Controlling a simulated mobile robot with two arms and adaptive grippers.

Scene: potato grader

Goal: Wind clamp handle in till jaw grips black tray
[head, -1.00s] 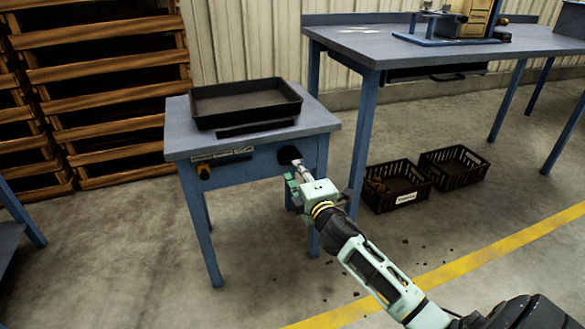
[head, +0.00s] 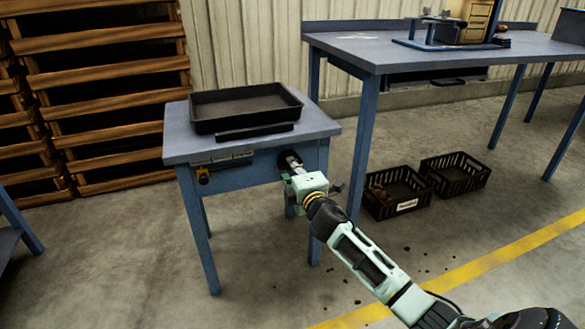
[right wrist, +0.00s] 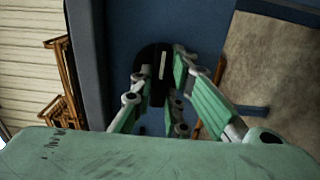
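A shallow black tray (head: 246,107) lies on the small blue table (head: 180,141). A black jaw bar (head: 254,132) lies along its front side; whether they touch is too small to tell. The dark clamp handle (head: 286,161) is on the table's front face, right of middle, and shows as a black shape in the right wrist view (right wrist: 152,67). My right gripper (head: 292,166) is at the handle, its fingertips overlapping it in the head view. The wrist view shows fingers on both sides of the black shape; contact is unclear. My left gripper is not in view.
A long blue bench (head: 400,45) stands to the right, with two black crates (head: 398,212) (head: 456,186) on the floor below. Wooden racks (head: 100,75) stand behind left. The floor in front is mostly clear.

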